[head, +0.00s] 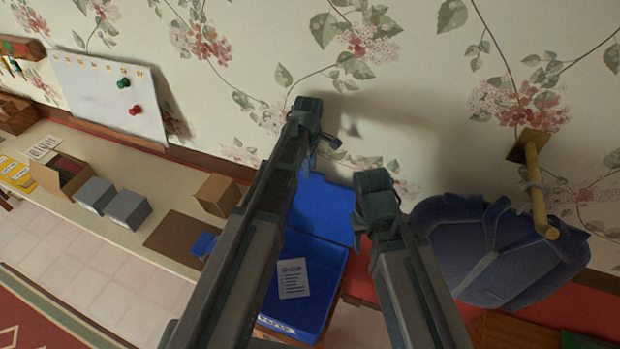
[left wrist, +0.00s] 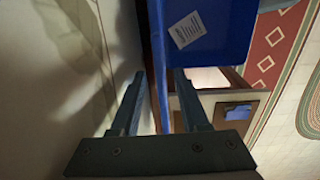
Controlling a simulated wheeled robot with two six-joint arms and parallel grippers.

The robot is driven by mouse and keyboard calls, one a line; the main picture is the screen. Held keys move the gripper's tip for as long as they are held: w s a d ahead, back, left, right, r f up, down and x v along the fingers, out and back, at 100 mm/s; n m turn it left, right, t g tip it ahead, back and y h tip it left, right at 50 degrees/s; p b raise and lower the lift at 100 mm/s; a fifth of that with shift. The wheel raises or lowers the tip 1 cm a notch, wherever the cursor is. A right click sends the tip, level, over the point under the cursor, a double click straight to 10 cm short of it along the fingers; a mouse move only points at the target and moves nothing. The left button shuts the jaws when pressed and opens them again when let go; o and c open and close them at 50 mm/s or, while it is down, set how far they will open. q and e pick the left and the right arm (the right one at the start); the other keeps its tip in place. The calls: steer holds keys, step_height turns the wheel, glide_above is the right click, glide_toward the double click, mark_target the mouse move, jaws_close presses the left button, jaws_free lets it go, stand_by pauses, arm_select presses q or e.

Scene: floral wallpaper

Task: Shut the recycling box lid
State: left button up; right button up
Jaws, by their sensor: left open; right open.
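The blue recycling box (head: 335,268) stands open below my arms, with a printed paper sheet (head: 293,278) inside. Its blue lid (head: 322,208) is raised at the wall side, partly hidden by my arms. My left gripper (head: 322,138) is open and empty, near the wall above the lid. My right gripper (head: 362,218) is open, close to the lid's right edge; I cannot tell whether it touches. In the left wrist view, the left fingers (left wrist: 160,85) are apart, and the box (left wrist: 225,40) lies beyond them with the sheet (left wrist: 189,30) showing.
A blue-grey bag (head: 500,250) hangs from a wooden wall peg (head: 535,175) at the right. A long shelf (head: 100,215) at the left holds boxes, including a brown cube (head: 217,195). A whiteboard with pins (head: 110,98) is on the floral wall.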

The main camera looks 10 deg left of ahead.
arm_select(q)
steer(key=shift+f+b, duration=0.35)
steer(key=shift+f, duration=0.4)
jaws_close()
stand_by(0.9)
